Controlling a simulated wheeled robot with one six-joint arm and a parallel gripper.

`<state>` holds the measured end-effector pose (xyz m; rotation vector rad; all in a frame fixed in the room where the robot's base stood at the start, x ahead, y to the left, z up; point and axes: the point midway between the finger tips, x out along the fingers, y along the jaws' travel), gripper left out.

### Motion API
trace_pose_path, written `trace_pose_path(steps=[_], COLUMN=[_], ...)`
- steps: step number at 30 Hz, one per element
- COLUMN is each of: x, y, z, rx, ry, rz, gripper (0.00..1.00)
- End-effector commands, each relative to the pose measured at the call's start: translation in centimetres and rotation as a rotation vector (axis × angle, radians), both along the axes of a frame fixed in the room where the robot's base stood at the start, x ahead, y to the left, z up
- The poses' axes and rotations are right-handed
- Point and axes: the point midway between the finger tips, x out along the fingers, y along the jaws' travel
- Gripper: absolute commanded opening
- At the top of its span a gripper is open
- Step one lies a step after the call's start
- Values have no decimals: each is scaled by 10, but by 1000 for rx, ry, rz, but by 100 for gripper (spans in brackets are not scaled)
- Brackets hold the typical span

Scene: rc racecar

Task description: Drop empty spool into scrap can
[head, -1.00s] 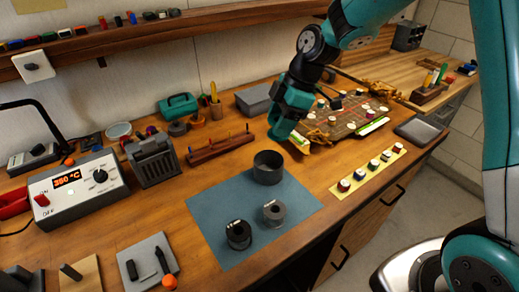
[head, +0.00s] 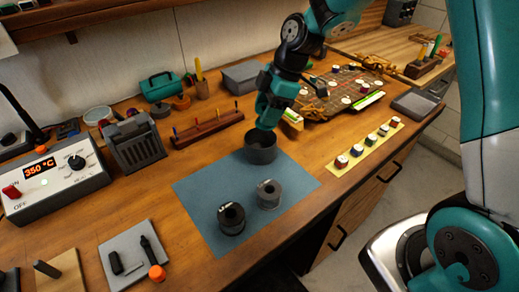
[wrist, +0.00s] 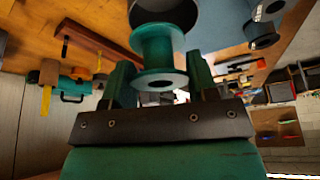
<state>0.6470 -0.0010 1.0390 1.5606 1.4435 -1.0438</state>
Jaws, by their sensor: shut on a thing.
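My gripper (head: 266,122) is pointed down over the dark grey scrap can (head: 260,150), which stands at the back edge of the blue mat. In the wrist view my gripper (wrist: 160,75) is shut on a teal-looking empty spool (wrist: 158,48), with one finger on each side of it. The can's round rim (wrist: 190,18) shows just beyond the spool. In the head view the spool is hidden by my gripper. I cannot tell whether the spool is fully within the can's opening.
A black spool (head: 231,218) and a grey spool (head: 269,194) stand on the blue mat (head: 205,190) in front of the can. A yellow strip of colored jars (head: 365,147) lies to the right, and a circuit board (head: 340,92) behind. A rack (head: 208,128) stands left of the can.

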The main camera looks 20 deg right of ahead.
Motion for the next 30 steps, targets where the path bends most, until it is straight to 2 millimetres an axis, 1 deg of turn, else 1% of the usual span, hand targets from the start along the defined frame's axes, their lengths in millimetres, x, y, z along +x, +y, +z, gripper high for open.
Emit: trace_pose_path(steps=[3, 4, 7, 8, 16, 20, 23, 30], x=[0, 0, 0, 0, 0, 1, 1, -1], y=[0, 0, 0, 0, 0, -4, -12, -36], z=[1, 1, 1, 1, 2, 11, 27, 84], rx=[0, 0, 0, 0, 0, 1, -1, -1], ry=[0, 0, 0, 0, -1, -3, -7, -8], rz=[0, 0, 0, 0, 0, -1, -4, -3], gripper=[31, 58, 81, 83, 83, 83, 83, 83])
